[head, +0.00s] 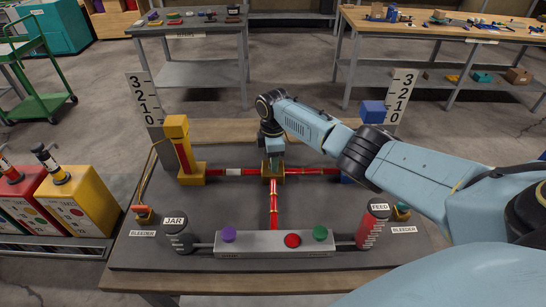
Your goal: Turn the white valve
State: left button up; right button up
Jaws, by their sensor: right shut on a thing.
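My right gripper (274,158) reaches down from above onto the brass junction block (272,173) in the middle of the dark rig board. It is shut on the valve on top of this block; the gripper hides most of the valve, so its colour and angle cannot be told. Red pipes (273,205) meet at the block from the left, right and front. A white band (233,171) shows on the left pipe. My left gripper is not in view.
A yellow column (178,140) stands left on the board and a blue block (373,111) rises behind my arm. In front are a grey button panel (262,245), a JAR cylinder (176,236) and a FEED cylinder (373,225). Drums (82,200) stand at the left.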

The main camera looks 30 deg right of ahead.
jog(key=n, duration=0.3)
jog(key=shift+n, duration=2.2)
jog(key=o, duration=1)
notch_tip(320, 180, up, 13)
jog(key=shift+r, duration=0.2)
